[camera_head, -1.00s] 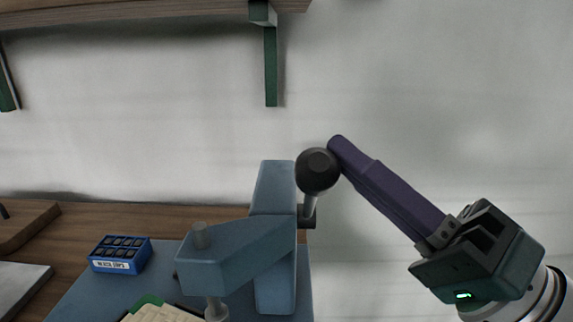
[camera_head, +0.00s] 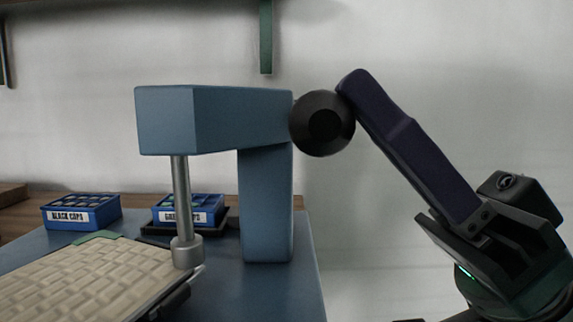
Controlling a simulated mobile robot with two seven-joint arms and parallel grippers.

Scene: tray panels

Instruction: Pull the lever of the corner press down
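The blue corner press (camera_head: 266,205) stands on a blue mat, its arm reaching left over a beige keyboard (camera_head: 95,280). The press's grey ram (camera_head: 181,200) hangs from that arm, its foot at the keyboard's right corner; whether it touches cannot be told. The lever's round black knob (camera_head: 322,125) is at the right end of the arm, toward me; it hides the lever's rod. My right gripper (camera_head: 353,82) comes from the lower right with purple fingers seen as one bar, without a gap. Its tip is at the knob's upper right, seemingly touching. My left gripper is out of view.
A blue box labelled black caps (camera_head: 82,212) and another blue box (camera_head: 188,210) stand behind the keyboard. A green bracket (camera_head: 266,38) hangs above on the wall. The space right of the press is free apart from my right arm.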

